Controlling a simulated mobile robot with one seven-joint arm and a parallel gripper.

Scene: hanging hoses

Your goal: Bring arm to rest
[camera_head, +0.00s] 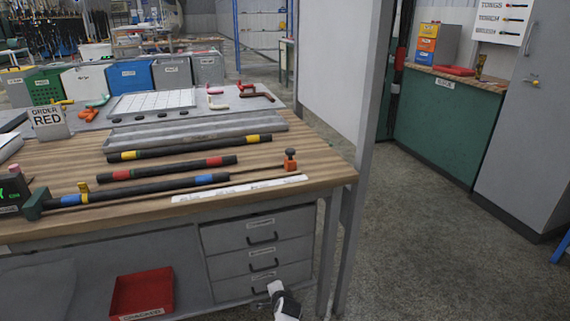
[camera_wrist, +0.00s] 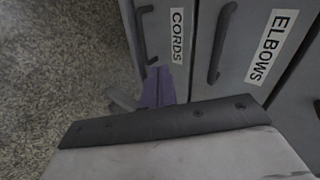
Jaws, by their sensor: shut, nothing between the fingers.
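My gripper (camera_head: 275,288) shows at the bottom of the head view, low in front of the workbench's drawers. Its fingers are shut and appear empty. It is below the tabletop, close to the lowest drawer; I cannot tell whether it touches it. The wrist view shows drawer fronts close by, turned sideways, with a CORDS label (camera_wrist: 177,36) and an ELBOWS label (camera_wrist: 272,46). A dark bar and a pale plate fill the bottom of that view.
On the workbench (camera_head: 325,163) lie several black hoses with coloured bands, such as the red-banded hose (camera_head: 165,168). An ORDER RED sign (camera_head: 47,119) stands at left. A red tray (camera_head: 142,293) is on the lower shelf. The floor (camera_head: 420,250) to the right is clear.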

